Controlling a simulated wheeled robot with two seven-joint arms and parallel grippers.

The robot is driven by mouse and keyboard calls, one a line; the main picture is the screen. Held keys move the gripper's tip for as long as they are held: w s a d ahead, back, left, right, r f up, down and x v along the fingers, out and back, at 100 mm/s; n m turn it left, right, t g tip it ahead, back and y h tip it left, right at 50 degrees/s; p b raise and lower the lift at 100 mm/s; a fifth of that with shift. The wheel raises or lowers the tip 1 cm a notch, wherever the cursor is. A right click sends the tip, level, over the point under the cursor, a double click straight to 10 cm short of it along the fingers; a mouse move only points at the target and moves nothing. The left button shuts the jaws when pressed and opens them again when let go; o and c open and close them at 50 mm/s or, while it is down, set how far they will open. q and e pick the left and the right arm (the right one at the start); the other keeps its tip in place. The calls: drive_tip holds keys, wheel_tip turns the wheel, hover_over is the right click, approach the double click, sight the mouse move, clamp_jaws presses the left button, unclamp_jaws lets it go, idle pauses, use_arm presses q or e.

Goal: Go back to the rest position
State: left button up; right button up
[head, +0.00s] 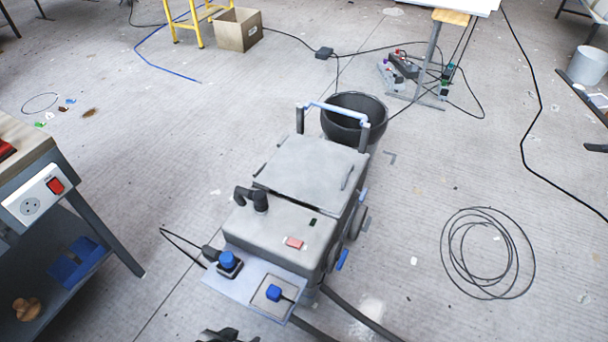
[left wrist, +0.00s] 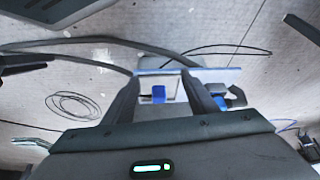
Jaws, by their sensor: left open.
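My left gripper (left wrist: 160,82) is open in the left wrist view, its two dark fingers apart. A blue plug (left wrist: 159,94) on a pale plate shows between the fingers. I cannot tell how far it is from them, and nothing appears gripped. In the head view the blue plug (head: 274,293) sits in a square socket on the pale plate (head: 222,283) at the front of a grey wheeled machine (head: 280,236). A dark part at the bottom edge of the head view may be this gripper, mostly cut off. My right gripper is not in view.
A second blue-topped connector (head: 228,261) stands beside the plug. A black bucket (head: 352,122) is behind the machine. A workbench (head: 62,155) with a socket and red switch (head: 38,196) is at left. A coiled cable (head: 486,252) lies on the floor at right, with open floor around it.

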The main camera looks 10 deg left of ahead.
use_arm(q)
drive_tip(key=s+d+f+t, duration=0.1)
drive_tip(key=f, duration=0.8)
drive_tip(key=s+d+f+t+h, duration=0.1)
drive_tip(key=d+f, duration=0.1)
drive_tip(key=f, duration=0.7)
drive_tip(key=shift+s+d+f+t, duration=0.25)
drive_tip(key=shift+s+f+t, duration=0.05)
drive_tip(key=shift+f, duration=0.1)
